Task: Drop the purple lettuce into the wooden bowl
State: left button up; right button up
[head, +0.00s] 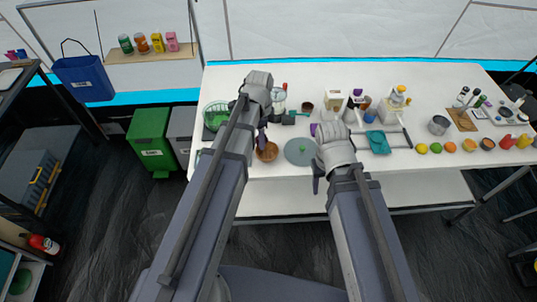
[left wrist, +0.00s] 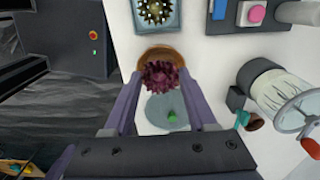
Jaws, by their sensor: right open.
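The purple lettuce (left wrist: 165,80) is a dark, frilly ball between the fingertips of my left gripper (left wrist: 162,76) in the left wrist view. The fingers look closed on its two sides. The wooden bowl (left wrist: 152,52) lies beyond the lettuce, which overlaps its near rim in this view. In the head view the brown wooden bowl (head: 268,152) stands near the table's front edge, just beside my left gripper (head: 263,136). The lettuce cannot be made out there. My right gripper (head: 317,180) hangs near the table's front edge, open, its fingers mostly hidden by the wrist.
A round grey-blue lid (head: 300,151) lies right of the bowl.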

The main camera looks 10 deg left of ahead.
pick_arm(q)
jog(key=o, duration=0.4)
jog(key=shift+r, duration=0.1)
notch_tip(320, 180, up, 8)
jog(key=p, duration=0.8)
jog(key=shift+f, duration=0.2)
jog(key=s+d+n, duration=0.3)
jog(key=s, duration=0.1)
jog(key=s+d+n, duration=0.4)
jog(key=s, duration=0.1)
jog(key=s+d+n+y, duration=0.1)
jog(key=s+d+n, duration=0.2)
jog(key=s+n, duration=0.1)
jog(key=shift+s+d, duration=0.25)
jog(key=shift+s, duration=0.4)
